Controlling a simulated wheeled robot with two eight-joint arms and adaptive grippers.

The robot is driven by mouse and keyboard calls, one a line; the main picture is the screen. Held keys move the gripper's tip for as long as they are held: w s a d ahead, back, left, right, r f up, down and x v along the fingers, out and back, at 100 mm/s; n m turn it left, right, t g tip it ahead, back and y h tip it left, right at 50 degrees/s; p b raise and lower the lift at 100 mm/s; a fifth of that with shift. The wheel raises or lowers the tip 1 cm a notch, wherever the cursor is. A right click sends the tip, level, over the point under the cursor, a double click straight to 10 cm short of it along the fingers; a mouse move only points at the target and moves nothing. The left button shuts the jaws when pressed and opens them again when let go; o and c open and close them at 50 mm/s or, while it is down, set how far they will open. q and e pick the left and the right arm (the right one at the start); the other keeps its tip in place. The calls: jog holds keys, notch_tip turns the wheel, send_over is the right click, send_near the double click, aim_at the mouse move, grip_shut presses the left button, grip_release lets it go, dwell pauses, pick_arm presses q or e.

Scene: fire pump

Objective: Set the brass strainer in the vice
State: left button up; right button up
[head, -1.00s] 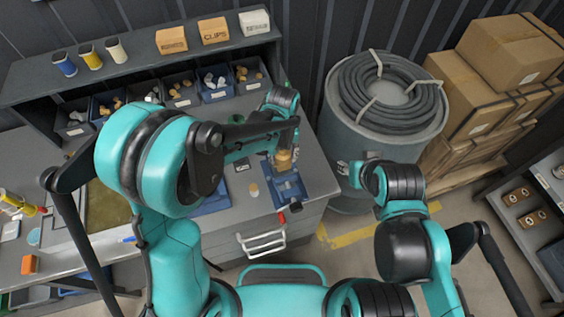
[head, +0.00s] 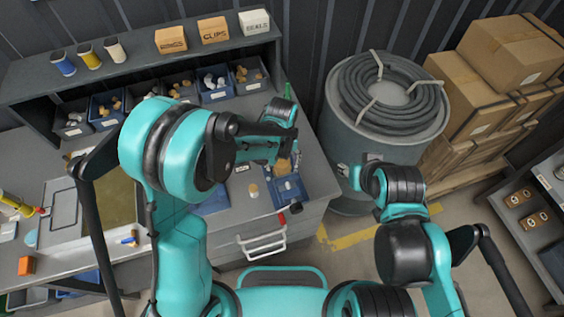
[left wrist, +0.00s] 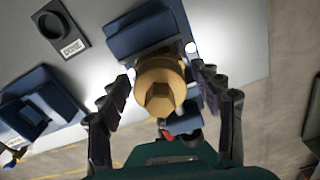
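The brass strainer (head: 284,165) stands at the blue vice (head: 289,192) on the right end of the workbench. In the left wrist view the strainer (left wrist: 160,86) shows end-on, with a hexagonal boss, between blue parts of the vice (left wrist: 148,36). My left gripper (left wrist: 163,78) has its two fingers spread on either side of the strainer, with a narrow gap showing on each side. In the head view my left gripper (head: 286,148) is over the vice, partly hidden by its own arm. How deep the strainer sits in the jaws is hidden.
A small pale-topped piece (head: 253,190) and a labelled dark holder (left wrist: 62,28) are left of the vice. Another blue fixture (head: 213,203) is farther left. Parts bins (head: 215,94) line the back. A hose drum (head: 385,135) stands right of the bench.

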pick_arm(q)
jog(key=shift+r, duration=0.2)
notch_tip(320, 180, up, 12)
jog(key=shift+p, duration=1.25)
jog(key=s+a+r+n+t, duration=0.3)
jog(key=s+a+n, duration=0.3)
jog(key=n, duration=1.1)
jog(key=s+a+r+n+t, duration=0.4)
jog(key=a+n, duration=0.7)
jog(key=n, duration=0.6)
jog(key=shift+s+a+r+n, duration=0.4)
jog(key=shift+s, duration=0.7)
